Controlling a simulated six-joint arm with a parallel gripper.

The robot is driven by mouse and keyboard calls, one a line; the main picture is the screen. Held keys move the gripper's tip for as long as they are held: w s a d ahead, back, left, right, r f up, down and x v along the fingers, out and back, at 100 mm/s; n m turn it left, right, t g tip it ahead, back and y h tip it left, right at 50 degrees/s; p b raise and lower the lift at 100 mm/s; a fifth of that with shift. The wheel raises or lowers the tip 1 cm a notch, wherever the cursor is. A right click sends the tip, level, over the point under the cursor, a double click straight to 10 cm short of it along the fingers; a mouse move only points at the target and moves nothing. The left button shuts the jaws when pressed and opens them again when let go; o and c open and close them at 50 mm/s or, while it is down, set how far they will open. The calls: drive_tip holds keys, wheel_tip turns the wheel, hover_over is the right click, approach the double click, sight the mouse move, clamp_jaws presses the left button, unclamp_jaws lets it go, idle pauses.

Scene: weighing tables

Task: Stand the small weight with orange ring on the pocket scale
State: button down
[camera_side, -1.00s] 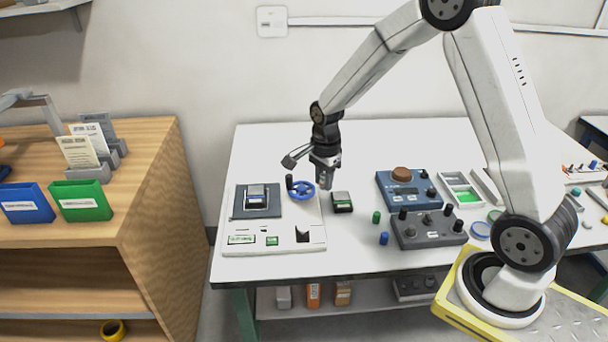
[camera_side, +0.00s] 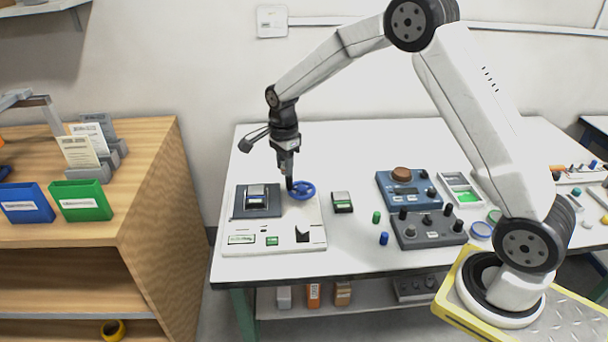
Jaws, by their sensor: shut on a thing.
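My gripper (camera_side: 288,180) points down at the left side of a blue handwheel (camera_side: 304,191) on a white panel. Its jaws are shut at the wheel's dark upright knob, which they mostly hide. I cannot make out a small weight with an orange ring. A brown round piece (camera_side: 401,174) sits on a blue instrument (camera_side: 390,188), but no orange ring shows on it. I cannot tell for certain which device is the pocket scale; a small dark device with a pale green top (camera_side: 342,200) lies on the table right of the panel.
The white panel (camera_side: 285,246) also carries a dark square plate (camera_side: 241,212) with a silver-topped block (camera_side: 256,191). A grey knobbed box (camera_side: 430,231), small green (camera_side: 376,217) and blue (camera_side: 384,238) cylinders and a tray (camera_side: 462,186) stand right. The table's back is clear.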

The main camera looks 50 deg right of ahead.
drive_tip(key=w+f, duration=0.4)
drive_tip(key=w, duration=0.5)
hover_over(256, 190)
drive_tip(key=shift+s+f, duration=0.15)
drive_tip(key=shift+f, duration=2.4)
drive_tip(key=shift+f, duration=0.15)
drive_tip(key=shift+f, duration=0.15)
drive_tip(key=shift+w+f, duration=0.2)
drive_tip(key=shift+f, duration=1.35)
drive_tip(key=shift+f, duration=0.1)
drive_tip(key=shift+c, duration=2.3)
unclamp_jaws()
